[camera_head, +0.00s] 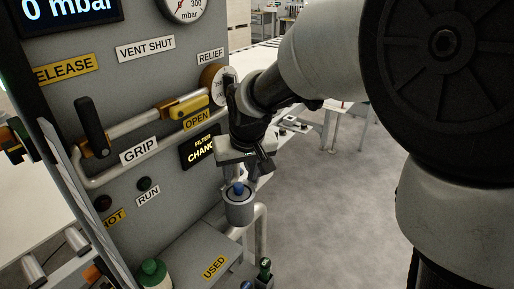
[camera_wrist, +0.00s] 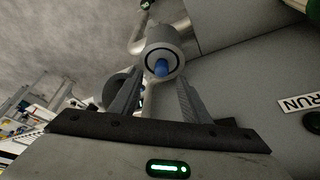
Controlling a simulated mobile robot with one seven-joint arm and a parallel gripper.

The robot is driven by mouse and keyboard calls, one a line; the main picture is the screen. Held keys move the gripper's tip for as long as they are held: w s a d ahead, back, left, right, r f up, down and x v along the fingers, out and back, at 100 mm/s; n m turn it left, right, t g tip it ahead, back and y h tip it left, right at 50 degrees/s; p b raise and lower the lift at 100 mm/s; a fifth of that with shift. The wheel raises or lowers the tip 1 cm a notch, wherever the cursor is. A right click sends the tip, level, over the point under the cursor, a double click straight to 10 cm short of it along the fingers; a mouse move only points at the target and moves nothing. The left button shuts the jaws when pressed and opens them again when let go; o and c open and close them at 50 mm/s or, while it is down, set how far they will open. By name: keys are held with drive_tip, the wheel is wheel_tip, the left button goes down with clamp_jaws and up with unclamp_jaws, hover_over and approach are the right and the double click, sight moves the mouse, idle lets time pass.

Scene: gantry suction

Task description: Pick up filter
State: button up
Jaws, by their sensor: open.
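A grey cylindrical cup (camera_head: 240,210) stands on the side of the grey panel, with a blue knob (camera_head: 238,188) sticking out of its top. The knob looks like the top of the filter; the rest is hidden inside the cup. In the wrist view the cup (camera_wrist: 166,46) and the blue knob (camera_wrist: 161,67) lie ahead of the fingers. My gripper (camera_wrist: 160,90) is open, with the knob in line between its two fingertips and nothing held. In the head view my gripper (camera_head: 254,172) is just above the cup, pointing down.
A lit "FILTER CHANGE" sign (camera_head: 199,148) is on the panel (camera_head: 125,80) beside my gripper. A yellow-gripped lever (camera_head: 185,107) sticks out nearby. Below is a grey box with a "USED" label (camera_head: 215,267), with green-capped bottles (camera_head: 152,272) before it. Open floor lies right.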

sight(238, 185)
drive_tip(key=x, duration=0.5)
drive_tip(key=shift+s+a+f, duration=0.1)
drive_tip(key=shift+c, duration=0.5)
clamp_jaws()
